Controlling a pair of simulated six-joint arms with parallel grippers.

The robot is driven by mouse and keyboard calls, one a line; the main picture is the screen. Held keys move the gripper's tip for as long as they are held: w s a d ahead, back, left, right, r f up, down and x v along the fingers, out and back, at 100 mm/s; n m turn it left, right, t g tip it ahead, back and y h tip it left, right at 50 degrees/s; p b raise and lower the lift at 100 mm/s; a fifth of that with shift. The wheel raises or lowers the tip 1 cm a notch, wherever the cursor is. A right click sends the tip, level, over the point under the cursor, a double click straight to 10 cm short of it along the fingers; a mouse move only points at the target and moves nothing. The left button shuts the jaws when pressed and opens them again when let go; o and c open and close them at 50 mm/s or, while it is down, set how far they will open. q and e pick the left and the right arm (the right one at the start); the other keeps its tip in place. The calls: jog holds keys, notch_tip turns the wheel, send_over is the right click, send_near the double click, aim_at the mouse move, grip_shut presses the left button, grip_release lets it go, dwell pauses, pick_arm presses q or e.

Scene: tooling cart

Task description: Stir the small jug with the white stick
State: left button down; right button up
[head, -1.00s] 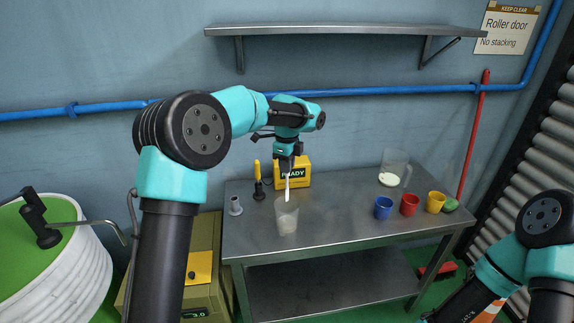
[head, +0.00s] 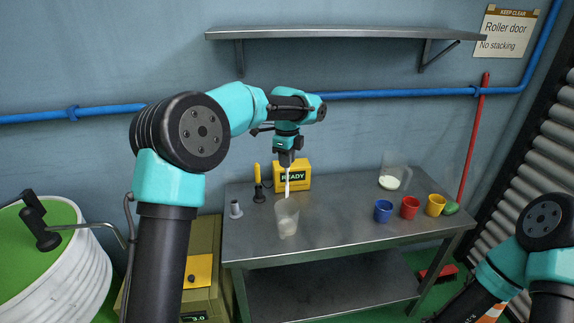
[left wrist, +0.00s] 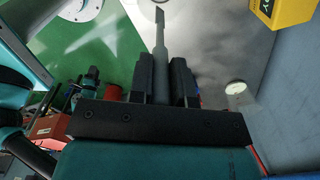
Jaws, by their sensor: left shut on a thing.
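My left gripper (head: 286,160) is shut on the white stick (head: 287,183), which hangs down almost upright. The stick also shows between the two fingers (left wrist: 160,82) in the left wrist view (left wrist: 160,40). A small translucent jug (head: 287,220) stands on the steel table just below the stick, with pale contents low inside. The stick's lower tip appears near the jug's rim; I cannot tell whether it is above or behind it. I cannot make out this jug in the left wrist view. My right gripper is out of view.
A larger clear jug (head: 395,177) with white contents stands at the table's back. Blue (head: 383,211), red (head: 409,207) and yellow (head: 435,204) cups stand right. A yellow READY box (head: 294,175) is behind the stick; a grey funnel-like piece (head: 236,209) stands left. The table's middle is clear.

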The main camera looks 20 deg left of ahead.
pick_arm(q)
jog(key=shift+r, duration=1)
jog(key=shift+f, duration=0.15)
